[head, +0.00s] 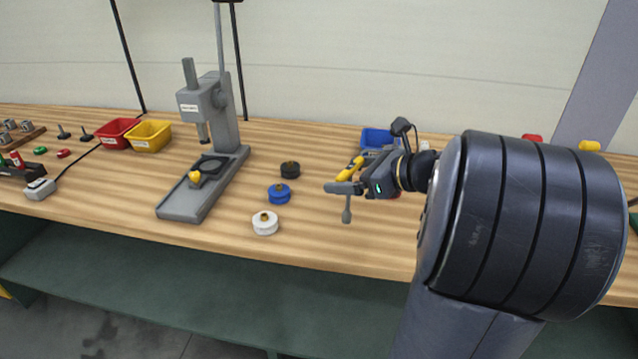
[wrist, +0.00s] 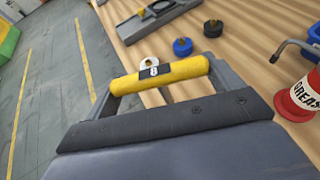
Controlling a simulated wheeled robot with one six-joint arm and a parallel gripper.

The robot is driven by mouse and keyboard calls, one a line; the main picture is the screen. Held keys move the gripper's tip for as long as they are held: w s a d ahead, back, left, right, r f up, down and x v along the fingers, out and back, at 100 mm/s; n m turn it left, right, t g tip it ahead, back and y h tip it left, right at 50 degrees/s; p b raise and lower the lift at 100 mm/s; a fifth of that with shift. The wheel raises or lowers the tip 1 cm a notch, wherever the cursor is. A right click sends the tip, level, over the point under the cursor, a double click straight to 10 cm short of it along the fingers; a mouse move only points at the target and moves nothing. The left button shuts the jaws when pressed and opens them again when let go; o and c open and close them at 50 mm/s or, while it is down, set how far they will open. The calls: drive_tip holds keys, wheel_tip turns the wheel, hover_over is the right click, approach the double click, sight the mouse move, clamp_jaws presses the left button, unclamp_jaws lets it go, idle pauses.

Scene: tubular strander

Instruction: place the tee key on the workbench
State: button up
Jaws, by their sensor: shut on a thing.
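My gripper (head: 346,179) is shut on the tee key, over the right part of the workbench (head: 330,228) in the head view. The tee key's yellow handle (head: 351,168) shows beside the fingers, and a grey rod with a thicker end points down below them. The tee key appears held above the wooden top, but the exact gap cannot be told.
A grey press (head: 215,140) stands left of centre. Black (head: 290,169), blue (head: 279,194) and white (head: 265,223) round pieces sit between it and my gripper. A blue bin (head: 377,139) is behind my gripper. A red grease container (wrist: 302,97) shows at right. Bare wood lies in front.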

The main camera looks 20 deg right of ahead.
sight(348, 212)
wheel_tip(348, 212, down, 7)
drive_tip(key=shift+f+b, duration=0.1)
drive_tip(key=shift+b, duration=0.35)
drive_tip(key=shift+f, duration=0.15)
drive_tip(key=o, duration=0.9)
drive_tip(key=shift+c, duration=0.2)
drive_tip(key=shift+r, duration=0.3)
drive_tip(key=v, duration=1.2)
drive_tip(key=shift+f+p, duration=0.2)
drive_tip(key=shift+p, duration=0.1)
drive_tip(key=shift+d, duration=0.1)
